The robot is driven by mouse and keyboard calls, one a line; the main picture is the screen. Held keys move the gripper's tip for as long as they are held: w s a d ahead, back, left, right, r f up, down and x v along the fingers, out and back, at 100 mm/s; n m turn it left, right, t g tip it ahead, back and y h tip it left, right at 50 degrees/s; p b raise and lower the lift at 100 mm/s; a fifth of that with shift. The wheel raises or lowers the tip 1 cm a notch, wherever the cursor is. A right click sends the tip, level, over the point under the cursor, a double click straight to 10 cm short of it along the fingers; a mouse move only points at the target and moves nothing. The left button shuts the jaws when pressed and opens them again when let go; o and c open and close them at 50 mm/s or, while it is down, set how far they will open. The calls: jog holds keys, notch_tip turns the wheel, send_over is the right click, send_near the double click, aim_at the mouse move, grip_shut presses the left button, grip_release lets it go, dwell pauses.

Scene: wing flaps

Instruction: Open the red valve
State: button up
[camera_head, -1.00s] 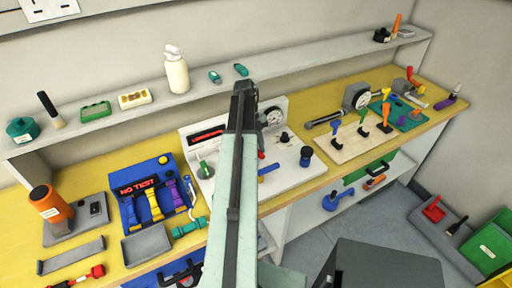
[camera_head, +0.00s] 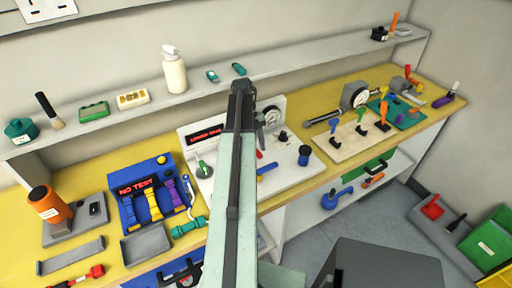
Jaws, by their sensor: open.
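A white panel (camera_head: 290,172) on the bench carries a red-lettered display (camera_head: 206,136), a round gauge (camera_head: 273,116), a green handle (camera_head: 204,169), a blue handle (camera_head: 267,169) and a dark blue knob (camera_head: 305,155). A small red part (camera_head: 259,154) shows just right of my arm; it may be the red valve, but most of it is hidden. My arm covers the panel's middle. My gripper (camera_head: 260,121) shows only as a grey piece beside the arm, left of the gauge, over the panel. Its fingertips are hard to make out, and I see nothing held in it.
Left of the panel stands a blue board (camera_head: 150,193) with coloured handles and a grey tray (camera_head: 146,243). To the right is a beige board (camera_head: 350,141) with several levers. A shelf (camera_head: 215,86) with a white bottle (camera_head: 175,70) runs behind the bench.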

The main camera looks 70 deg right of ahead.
jog(key=p+v, duration=0.7)
jog(key=v, duration=0.1)
jog(key=shift+f, duration=0.1)
jog(key=shift+s, duration=0.1)
